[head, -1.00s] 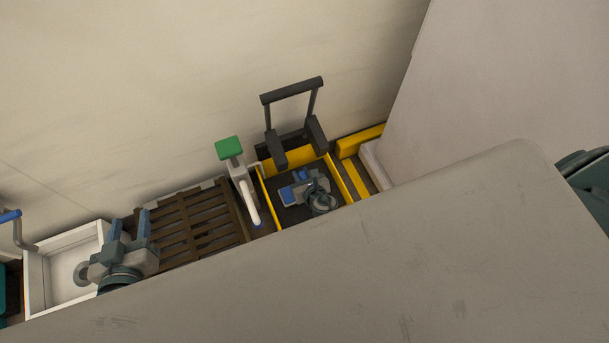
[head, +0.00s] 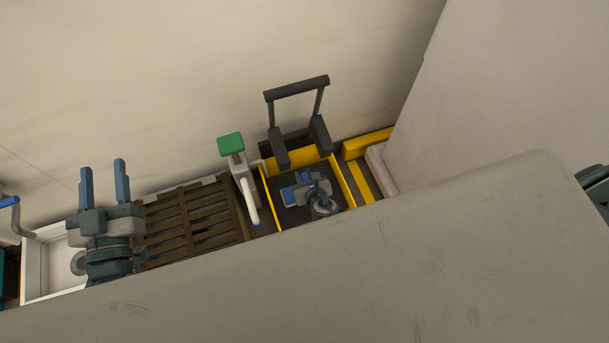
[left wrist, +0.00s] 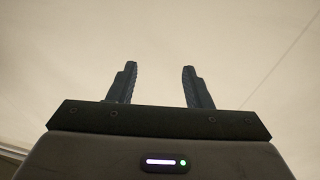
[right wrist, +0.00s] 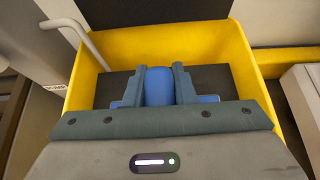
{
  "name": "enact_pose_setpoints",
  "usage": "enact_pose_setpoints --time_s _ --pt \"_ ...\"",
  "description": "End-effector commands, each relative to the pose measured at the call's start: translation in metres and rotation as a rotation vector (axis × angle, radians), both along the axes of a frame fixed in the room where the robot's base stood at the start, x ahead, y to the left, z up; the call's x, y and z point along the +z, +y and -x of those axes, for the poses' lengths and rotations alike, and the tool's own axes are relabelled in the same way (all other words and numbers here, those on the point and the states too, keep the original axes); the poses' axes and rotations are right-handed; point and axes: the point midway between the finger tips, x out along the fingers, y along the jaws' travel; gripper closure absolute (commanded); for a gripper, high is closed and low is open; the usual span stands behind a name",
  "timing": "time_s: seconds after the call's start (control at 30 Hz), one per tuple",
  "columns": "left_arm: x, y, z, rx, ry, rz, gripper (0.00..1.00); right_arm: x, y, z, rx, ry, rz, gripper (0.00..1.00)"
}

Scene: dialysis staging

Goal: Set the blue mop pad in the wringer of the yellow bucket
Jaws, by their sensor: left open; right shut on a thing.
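The yellow bucket (head: 349,190) stands against the wall, with a black wringer frame and handle (head: 297,92) above its back side. My right gripper (head: 305,184) is over the bucket and shut on the blue mop pad (head: 288,195). In the right wrist view the pad (right wrist: 158,86) shows as a blue block between the fingers, with flat blue parts to each side. A dark surface lies under it; whether the pad touches it I cannot tell. My left gripper (head: 105,182) is open and empty, over the white basin's right side; the left wrist view (left wrist: 159,88) shows only wall behind its fingers.
A white basin (head: 40,268) is at the left, and a brown slatted pallet (head: 195,222) lies between it and the bucket. A large grey surface (head: 330,260) hides the foreground.

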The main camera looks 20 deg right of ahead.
Motion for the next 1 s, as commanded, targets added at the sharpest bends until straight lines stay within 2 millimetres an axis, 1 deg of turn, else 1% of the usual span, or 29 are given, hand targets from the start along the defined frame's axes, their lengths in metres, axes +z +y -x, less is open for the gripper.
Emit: enact_pose_setpoints --time_s 0.17,0.2,0.3,0.63,0.7,0.77,0.87,1.0 --pt "0.004 0.0 0.0 0.002 -0.026 -0.002 0.55 -0.001 0.0 0.0 0.0 -0.001 0.0 1.0" --pt "0.006 0.0 0.0 0.002 -0.032 -0.003 0.55 -0.001 0.0 0.0 0.0 0.0 0.0 0.73" --pt "0.006 0.0 0.0 0.002 -0.033 -0.003 0.55 -0.001 0.0 0.0 0.0 0.0 0.0 0.55" --pt "0.005 0.0 -0.001 0.001 -0.025 -0.001 0.55 0.0 0.0 0.0 0.0 0.0 0.0 0.55" --pt "0.002 0.0 -0.001 -0.001 -0.002 0.0 0.55 0.001 0.0 0.0 0.0 0.0 0.0 0.55" --pt "-0.008 0.0 0.001 -0.003 0.05 0.002 0.55 0.003 0.0 0.0 0.0 0.0 0.0 0.55" --pt "-0.026 -0.002 0.005 -0.008 0.151 0.008 0.55 0.007 0.0 0.01 0.0 0.002 0.0 0.55" --pt "-0.058 -0.004 0.016 -0.018 0.325 0.019 0.55 0.016 -0.001 0.024 0.0 0.002 -0.001 0.55"
